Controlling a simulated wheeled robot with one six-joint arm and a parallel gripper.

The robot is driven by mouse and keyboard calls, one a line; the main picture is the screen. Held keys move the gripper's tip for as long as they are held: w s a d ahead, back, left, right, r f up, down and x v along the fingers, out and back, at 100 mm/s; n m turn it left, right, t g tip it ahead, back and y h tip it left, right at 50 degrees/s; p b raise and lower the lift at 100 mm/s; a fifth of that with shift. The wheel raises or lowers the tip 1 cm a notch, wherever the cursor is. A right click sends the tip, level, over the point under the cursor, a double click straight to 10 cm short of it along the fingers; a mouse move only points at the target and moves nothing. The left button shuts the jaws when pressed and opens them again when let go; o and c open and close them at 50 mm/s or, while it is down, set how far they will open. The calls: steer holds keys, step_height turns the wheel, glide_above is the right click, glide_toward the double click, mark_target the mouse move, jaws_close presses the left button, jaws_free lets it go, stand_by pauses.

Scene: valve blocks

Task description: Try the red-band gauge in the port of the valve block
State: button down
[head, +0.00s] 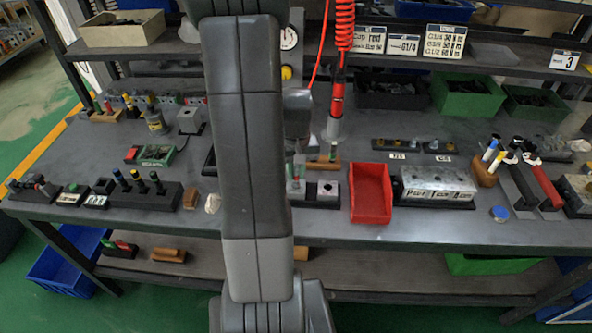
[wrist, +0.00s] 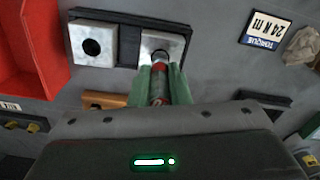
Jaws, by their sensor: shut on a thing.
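My gripper (wrist: 160,76) is shut on the red-band gauge (wrist: 158,88), a slim cylinder with red and grey showing between the green fingers in the wrist view. The gauge's far end is at the port of the right-hand silver valve block (wrist: 172,42). I cannot tell whether it is inside the port or just above it. A second silver block (wrist: 92,44) with an open dark port sits to its left in the same black holder (wrist: 127,20). In the head view my arm hides most of the gripper and part of the blocks; one block (head: 328,190) shows right of the arm.
A red bin (head: 370,192) stands close to the right of the blocks in the head view. A wooden holder (wrist: 103,100) lies near the gripper in the wrist view. A torque sign (wrist: 264,28) and a pale lump (wrist: 303,45) are on the bench to the right.

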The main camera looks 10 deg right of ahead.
steer(key=shift+f+b, duration=0.5)
steer(key=shift+f, duration=0.15)
stand_by(0.7)
steer(key=shift+r, duration=0.2)
stand_by(1.0)
steer(key=shift+r+p, duration=2.25)
steer(key=shift+r, duration=0.6)
